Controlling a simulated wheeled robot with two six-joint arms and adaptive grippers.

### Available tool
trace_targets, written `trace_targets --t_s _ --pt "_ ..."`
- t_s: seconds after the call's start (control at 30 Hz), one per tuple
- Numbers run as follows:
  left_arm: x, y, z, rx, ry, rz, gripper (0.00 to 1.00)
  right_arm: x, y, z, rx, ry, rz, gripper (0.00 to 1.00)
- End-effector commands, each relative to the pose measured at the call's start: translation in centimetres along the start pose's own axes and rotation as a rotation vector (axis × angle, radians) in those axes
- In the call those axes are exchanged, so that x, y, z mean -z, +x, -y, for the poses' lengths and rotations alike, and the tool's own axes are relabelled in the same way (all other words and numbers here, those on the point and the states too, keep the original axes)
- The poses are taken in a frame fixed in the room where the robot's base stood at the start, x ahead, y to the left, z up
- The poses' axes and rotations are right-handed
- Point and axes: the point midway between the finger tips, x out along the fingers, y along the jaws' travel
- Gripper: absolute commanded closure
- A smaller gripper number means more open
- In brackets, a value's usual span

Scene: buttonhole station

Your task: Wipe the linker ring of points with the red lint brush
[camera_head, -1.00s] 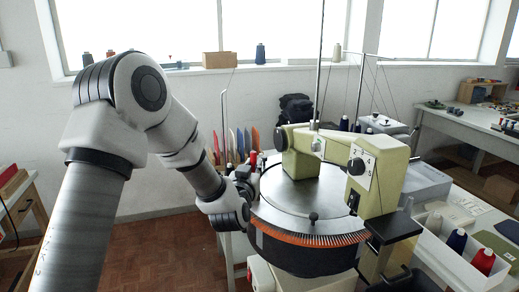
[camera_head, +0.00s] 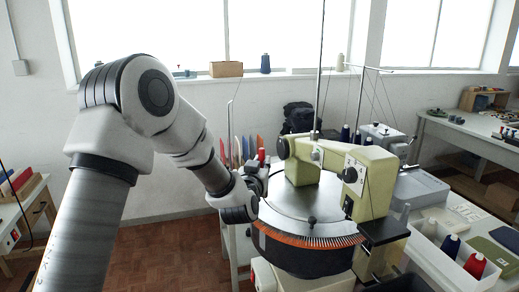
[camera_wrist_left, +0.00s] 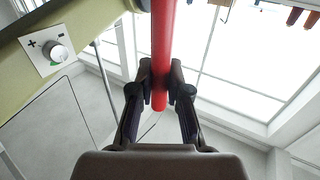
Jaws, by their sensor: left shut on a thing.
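The linker's ring of points (camera_head: 305,241) is an orange-red band of fine points along the front rim of the round grey plate (camera_head: 304,203). My left gripper (camera_head: 258,177) is at the plate's left edge, above the rim level. It is shut on the red lint brush (camera_head: 262,155), whose red end stands up above the fingers. In the left wrist view the brush's red handle (camera_wrist_left: 162,55) runs between the two dark fingers (camera_wrist_left: 160,88). The brush head is out of that view, and I cannot tell whether it touches the points. My right gripper is not in view.
The linker's green arm (camera_head: 340,165) spans the plate's back and right side. A black bracket (camera_head: 383,231) juts out at the right front. A white bin with thread spools (camera_head: 450,245) stands at right. Coloured upright cards (camera_head: 238,150) stand behind my gripper.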

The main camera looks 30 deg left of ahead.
Motion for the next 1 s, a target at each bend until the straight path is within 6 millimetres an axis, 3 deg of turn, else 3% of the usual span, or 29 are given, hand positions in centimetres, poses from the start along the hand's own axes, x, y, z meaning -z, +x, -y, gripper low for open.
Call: trace_targets --t_s 0.3,0.9,1.0 --pt "2.8 0.7 -0.3 -0.004 0.000 -0.001 1.00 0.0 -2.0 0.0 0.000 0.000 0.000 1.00" --pt "2.9 0.8 -0.4 -0.004 0.000 -0.002 1.00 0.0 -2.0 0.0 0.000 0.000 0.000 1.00" --pt "4.3 0.9 -0.2 0.001 -0.002 -0.006 1.00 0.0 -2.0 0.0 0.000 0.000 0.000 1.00"
